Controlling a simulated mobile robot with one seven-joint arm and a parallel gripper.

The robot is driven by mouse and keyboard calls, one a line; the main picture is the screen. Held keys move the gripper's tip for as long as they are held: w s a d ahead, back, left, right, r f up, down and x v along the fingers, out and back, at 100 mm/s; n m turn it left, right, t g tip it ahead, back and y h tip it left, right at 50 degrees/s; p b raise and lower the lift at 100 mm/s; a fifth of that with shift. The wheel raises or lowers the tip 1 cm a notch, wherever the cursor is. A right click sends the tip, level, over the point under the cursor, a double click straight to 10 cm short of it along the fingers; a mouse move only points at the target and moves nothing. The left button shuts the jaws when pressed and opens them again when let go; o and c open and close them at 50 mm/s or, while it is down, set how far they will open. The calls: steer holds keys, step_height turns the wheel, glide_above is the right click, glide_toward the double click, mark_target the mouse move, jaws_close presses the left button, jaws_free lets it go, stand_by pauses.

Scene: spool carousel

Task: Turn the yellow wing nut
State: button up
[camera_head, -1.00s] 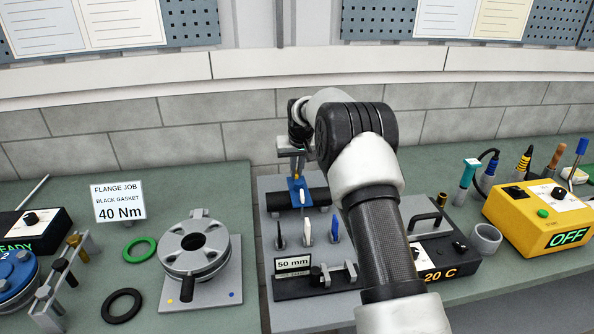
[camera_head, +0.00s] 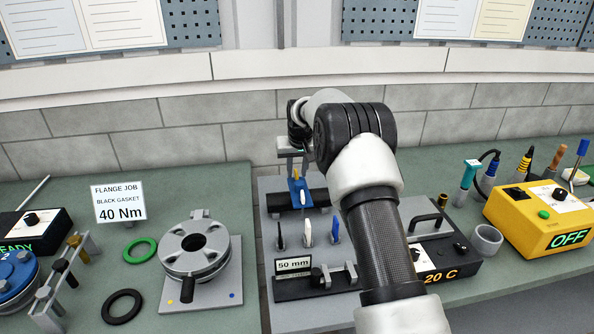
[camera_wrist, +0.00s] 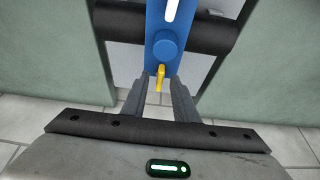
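The yellow wing nut (camera_wrist: 160,77) sits at the near end of a blue plate (camera_wrist: 156,22), just below a round blue boss (camera_wrist: 167,47). In the wrist view my gripper (camera_wrist: 159,82) has one finger on each side of the wing nut, with a gap visible on both sides. The fingers are open and hold nothing. In the head view the wing nut (camera_head: 296,172) is a tiny yellow spot at the top of the blue plate (camera_head: 300,190), right under my gripper (camera_head: 293,164).
A black cylinder (camera_head: 316,198) lies behind the blue plate. Several small upright levers (camera_head: 308,232) and a 50 mm sign (camera_head: 293,265) stand in front. A black 20 C unit (camera_head: 440,262) is right of my arm. A flange (camera_head: 195,248) stands left.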

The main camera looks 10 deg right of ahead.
steer(key=v, duration=1.7)
steer(key=shift+b, duration=0.3)
steer(key=shift+s+r, duration=0.15)
steer(key=s+r+p, duration=0.1)
steer(key=s+r, duration=0.5)
steer(key=s, duration=0.5)
steer(key=s+r+p, duration=0.1)
steer(key=s+r, duration=0.5)
steer(key=s, duration=0.5)
steer(key=s+f, duration=0.3)
steer(key=s, duration=0.7)
steer(key=s+f+t+p, duration=0.1)
steer(key=s+f, duration=0.2)
steer(key=s, duration=0.8)
steer(key=shift+p, duration=0.3)
